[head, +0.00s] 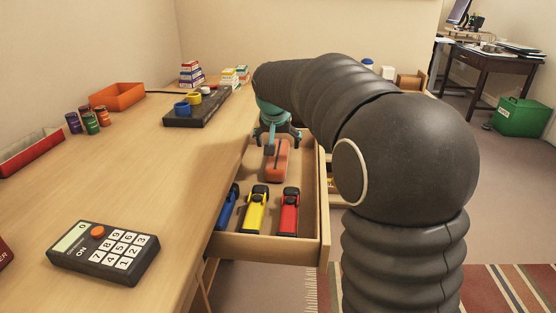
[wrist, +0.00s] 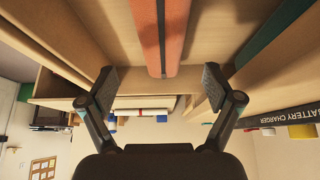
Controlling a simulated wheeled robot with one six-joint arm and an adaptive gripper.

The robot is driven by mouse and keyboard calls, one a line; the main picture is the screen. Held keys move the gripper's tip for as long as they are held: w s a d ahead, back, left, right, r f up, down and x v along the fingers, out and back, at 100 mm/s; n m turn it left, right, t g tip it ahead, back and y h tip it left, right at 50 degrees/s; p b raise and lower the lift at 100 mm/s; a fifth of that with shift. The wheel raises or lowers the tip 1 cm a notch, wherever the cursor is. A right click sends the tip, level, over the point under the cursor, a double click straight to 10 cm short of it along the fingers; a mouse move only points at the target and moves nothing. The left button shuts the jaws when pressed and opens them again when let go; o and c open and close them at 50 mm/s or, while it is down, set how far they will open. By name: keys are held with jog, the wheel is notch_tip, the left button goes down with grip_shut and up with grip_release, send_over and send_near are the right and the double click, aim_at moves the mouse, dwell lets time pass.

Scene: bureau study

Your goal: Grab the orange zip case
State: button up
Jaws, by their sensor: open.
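The orange zip case (head: 278,161) lies in the open drawer, behind several staplers or torch-like tools. It is long, with a dark line along its top. My gripper (head: 272,137) reaches down into the drawer at the far end of the case, its fingers spread. In the wrist view the orange case (wrist: 162,30) runs down from the top edge, ahead of my open gripper (wrist: 158,86). The case lies between the lines of the two fingers, and neither finger visibly touches it. My arm hides part of the drawer's far end in the head view.
In the drawer (head: 265,246), a blue tool (head: 227,208), a yellow one (head: 256,210) and a red one (head: 289,211) lie in front of the case. The drawer walls are close on both sides.

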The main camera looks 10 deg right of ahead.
aim_at(278, 153)
jog(key=shift+x, duration=3.45)
jog(key=shift+a, duration=0.15)
jog(key=c, duration=1.3)
